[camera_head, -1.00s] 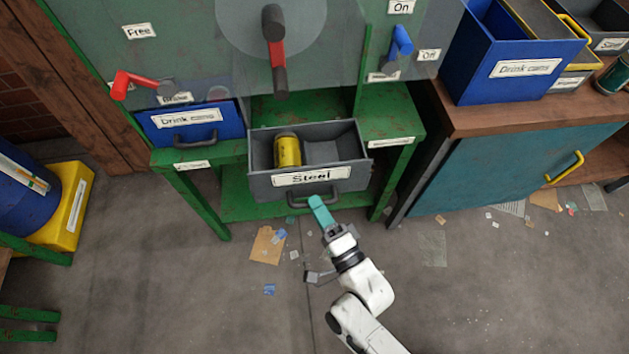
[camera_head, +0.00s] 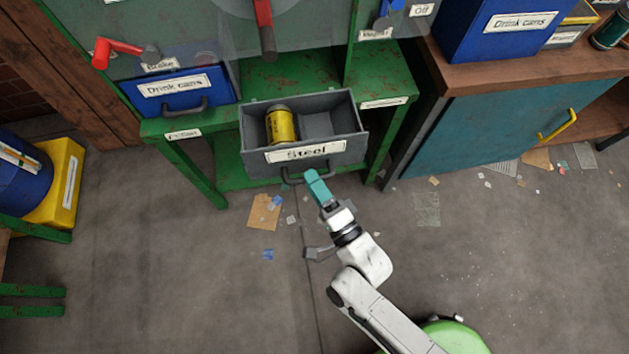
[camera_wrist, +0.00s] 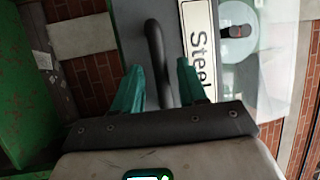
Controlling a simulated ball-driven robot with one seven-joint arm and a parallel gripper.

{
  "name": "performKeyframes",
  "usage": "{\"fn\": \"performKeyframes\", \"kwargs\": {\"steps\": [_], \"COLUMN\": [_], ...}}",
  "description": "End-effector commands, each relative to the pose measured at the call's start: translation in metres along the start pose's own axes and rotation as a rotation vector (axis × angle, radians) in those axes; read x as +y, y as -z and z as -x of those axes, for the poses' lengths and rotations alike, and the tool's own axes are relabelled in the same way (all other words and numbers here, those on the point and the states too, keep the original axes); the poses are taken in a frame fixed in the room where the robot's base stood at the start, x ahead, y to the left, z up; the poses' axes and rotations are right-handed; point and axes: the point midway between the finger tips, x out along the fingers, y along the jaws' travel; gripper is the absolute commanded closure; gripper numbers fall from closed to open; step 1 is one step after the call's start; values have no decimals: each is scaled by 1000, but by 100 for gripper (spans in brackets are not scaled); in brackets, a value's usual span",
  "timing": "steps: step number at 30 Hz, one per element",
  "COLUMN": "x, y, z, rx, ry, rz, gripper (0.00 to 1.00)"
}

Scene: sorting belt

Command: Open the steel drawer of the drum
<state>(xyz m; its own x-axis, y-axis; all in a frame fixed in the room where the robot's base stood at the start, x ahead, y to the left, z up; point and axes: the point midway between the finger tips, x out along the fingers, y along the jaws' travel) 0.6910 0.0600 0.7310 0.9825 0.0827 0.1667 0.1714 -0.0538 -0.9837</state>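The grey steel drawer (camera_head: 350,142) of the drum stands pulled out below the drum, its "Steel" label (camera_head: 305,151) facing front. A yellow can (camera_head: 281,125) lies inside it at the left. The drawer's dark handle (camera_head: 290,178) is partly hidden by my gripper (camera_head: 313,179) in the head view. In the wrist view my two teal fingers (camera_wrist: 160,82) are apart, with the handle (camera_wrist: 154,45) running between them. Gaps show beside the bar, so the gripper is open around the handle and not closed on it.
A blue "Drink cans" drawer (camera_head: 184,91) sits to the left in the green frame (camera_head: 205,178). A teal cabinet (camera_head: 490,125) stands to the right. Flat litter, including a brown paper piece (camera_head: 263,212), lies on the floor. The floor in front is otherwise open.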

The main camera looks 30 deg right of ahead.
Motion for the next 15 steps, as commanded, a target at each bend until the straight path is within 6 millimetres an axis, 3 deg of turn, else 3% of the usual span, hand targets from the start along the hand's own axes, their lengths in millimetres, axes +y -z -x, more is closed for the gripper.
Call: {"fn": "performKeyframes", "kwargs": {"steps": [8,15], "x": [0,2], "y": [0,-1], "z": [2,35], "rx": [0,-3], "ry": [1,-2], "rz": [0,0], "gripper": [58,58]}}
